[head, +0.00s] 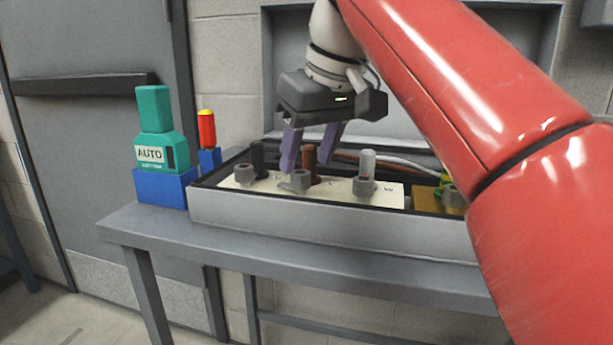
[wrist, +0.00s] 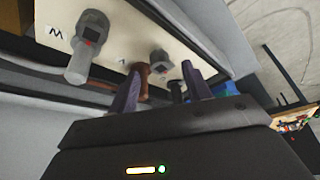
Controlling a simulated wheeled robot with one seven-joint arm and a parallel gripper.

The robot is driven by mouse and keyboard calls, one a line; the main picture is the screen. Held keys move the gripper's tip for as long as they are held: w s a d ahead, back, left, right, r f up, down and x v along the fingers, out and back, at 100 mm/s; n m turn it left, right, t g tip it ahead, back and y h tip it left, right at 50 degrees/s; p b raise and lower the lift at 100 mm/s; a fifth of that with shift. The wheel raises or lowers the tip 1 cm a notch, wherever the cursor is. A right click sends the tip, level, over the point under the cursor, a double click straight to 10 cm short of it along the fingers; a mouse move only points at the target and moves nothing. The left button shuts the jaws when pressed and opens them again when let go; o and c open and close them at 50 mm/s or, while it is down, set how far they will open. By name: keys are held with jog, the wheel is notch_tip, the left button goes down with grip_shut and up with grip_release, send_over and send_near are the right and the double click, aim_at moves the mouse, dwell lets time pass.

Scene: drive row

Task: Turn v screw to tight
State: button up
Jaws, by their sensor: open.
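The grey V screw terminal (head: 300,181) stands in the middle of a cream panel (head: 335,194) inside a shallow grey box, with a brown cable (head: 308,158) behind it. In the wrist view the V terminal (wrist: 160,61) shows a small dark red mark, and a letter V is beside it. My gripper (head: 305,170) points down over the panel near it, with two purple fingers spread and nothing visibly held. In the wrist view my gripper (wrist: 160,71) has its fingertips on either side of the V terminal. Whether they touch it, I cannot tell.
The W terminal (head: 364,186) with a grey cable is to the right; another terminal (head: 244,176) with a black cable is to the left. A teal tool marked AUTO (head: 160,150) and a red-yellow handled tool (head: 206,128) stand in blue holders left of the box.

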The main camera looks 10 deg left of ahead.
aim_at(294, 180)
jog(key=shift+b+x, duration=0.4)
jog(key=shift+x, duration=1.1)
jog(key=c, duration=0.9)
